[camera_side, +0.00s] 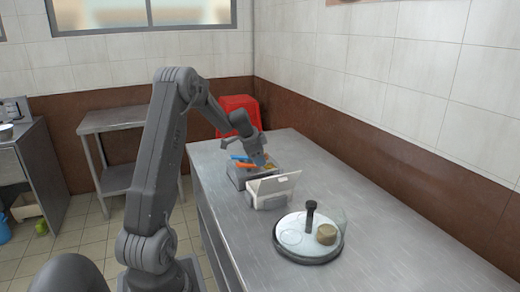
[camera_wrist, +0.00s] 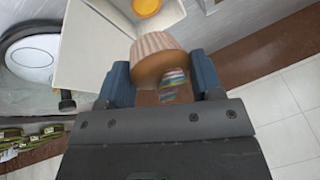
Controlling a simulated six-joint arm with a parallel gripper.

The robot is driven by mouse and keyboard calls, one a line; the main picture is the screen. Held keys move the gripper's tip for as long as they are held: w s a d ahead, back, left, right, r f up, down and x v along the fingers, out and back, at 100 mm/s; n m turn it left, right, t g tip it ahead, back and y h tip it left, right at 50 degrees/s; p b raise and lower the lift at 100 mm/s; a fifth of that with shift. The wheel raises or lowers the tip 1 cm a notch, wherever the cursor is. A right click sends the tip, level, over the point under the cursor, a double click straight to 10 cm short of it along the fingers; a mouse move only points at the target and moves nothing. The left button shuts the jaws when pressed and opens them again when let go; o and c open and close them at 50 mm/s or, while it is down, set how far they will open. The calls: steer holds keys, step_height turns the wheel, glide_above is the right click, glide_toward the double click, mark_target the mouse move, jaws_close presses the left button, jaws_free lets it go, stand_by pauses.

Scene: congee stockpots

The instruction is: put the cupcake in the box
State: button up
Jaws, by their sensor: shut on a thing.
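In the wrist view the cupcake (camera_wrist: 160,52), with a pale pink pleated wrapper, sits between the two blue fingers of my gripper (camera_wrist: 161,70). The gripper is shut on it; a striped coloured piece shows at its near side. The white box (camera_wrist: 85,45) stands open just beyond the cupcake, with a round orange thing (camera_wrist: 147,7) at its far side. In the side view my gripper (camera_side: 262,163) is above the table, just behind the white box (camera_side: 268,200), whose lid is raised. The cupcake is too small or hidden to make out there.
A grey bin (camera_side: 237,178) with blue and orange things stands close behind the box. The table's right side is clear.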

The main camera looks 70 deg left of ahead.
steer(key=shift+f, duration=4.9)
steer(key=shift+f, duration=0.2)
steer(key=o, duration=1)
steer(key=shift+c, duration=0.4)
steer(key=shift+c, duration=1.1)
steer(key=shift+v, duration=2.55)
